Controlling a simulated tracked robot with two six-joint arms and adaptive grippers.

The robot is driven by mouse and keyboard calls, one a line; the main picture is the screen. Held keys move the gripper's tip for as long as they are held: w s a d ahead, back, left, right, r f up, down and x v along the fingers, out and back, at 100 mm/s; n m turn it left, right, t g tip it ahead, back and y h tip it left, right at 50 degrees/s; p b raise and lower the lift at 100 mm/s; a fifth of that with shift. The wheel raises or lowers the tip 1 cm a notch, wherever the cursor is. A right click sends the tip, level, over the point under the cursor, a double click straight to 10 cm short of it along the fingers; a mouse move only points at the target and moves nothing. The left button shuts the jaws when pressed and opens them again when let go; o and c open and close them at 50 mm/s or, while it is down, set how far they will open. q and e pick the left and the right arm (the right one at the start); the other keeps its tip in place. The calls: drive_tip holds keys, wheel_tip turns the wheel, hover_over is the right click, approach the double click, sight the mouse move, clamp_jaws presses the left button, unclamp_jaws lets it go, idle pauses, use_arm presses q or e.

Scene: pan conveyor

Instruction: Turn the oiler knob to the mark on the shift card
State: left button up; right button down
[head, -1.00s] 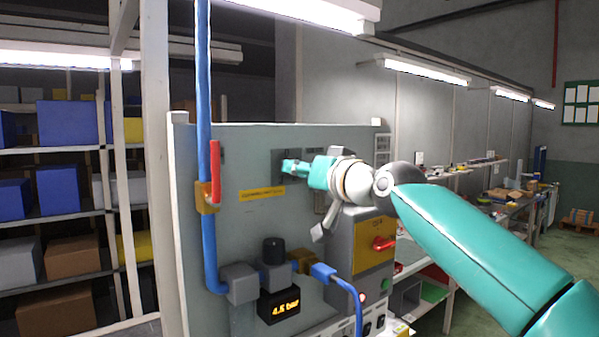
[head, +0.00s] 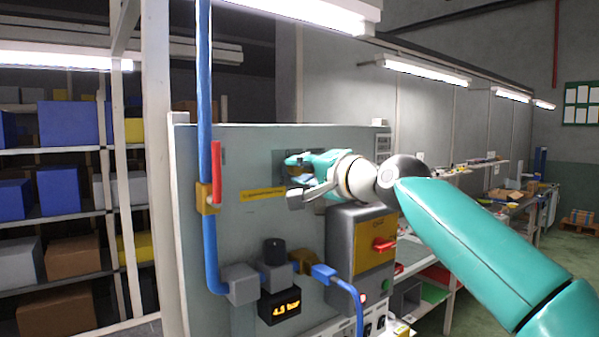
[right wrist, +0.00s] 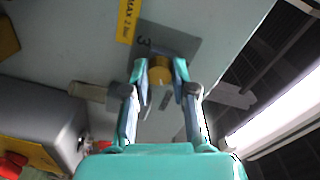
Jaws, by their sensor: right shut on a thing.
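A brass-coloured oiler knob (right wrist: 159,74) sits on a dark grey plate (right wrist: 186,45) on the panel. The digit 3 shows on the plate. My right gripper (right wrist: 159,76) is shut on the knob, one finger on each side of it. In the head view my right gripper (head: 293,178) is at the panel's upper middle and hides the knob. A yellow label (right wrist: 127,18) beside the plate reads MAX 2 and something too small to tell. I cannot pick out the shift card for certain. My left gripper is not in view.
A blue pipe (head: 209,245) with a red lever (head: 216,165) runs down the panel's left. Below the gripper are a black knob (head: 274,252), a pressure display (head: 280,305) and a grey box with a red switch (head: 383,244). Shelves stand at left.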

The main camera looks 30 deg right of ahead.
drive_tip(key=shift+f+m, duration=0.15)
drive_tip(key=shift+m, duration=0.75)
drive_tip(key=c, duration=0.9)
unclamp_jaws()
drive_tip(key=shift+d, duration=0.1)
drive_tip(key=shift+c, duration=0.2)
drive_tip(key=shift+s, duration=0.5)
drive_tip(key=s+d, duration=0.1)
drive_tip(key=s, duration=0.9)
drive_tip(key=shift+s+d+r, duration=0.2)
drive_tip(key=shift+s+r, duration=0.05)
drive_tip(key=shift+s, duration=0.15)
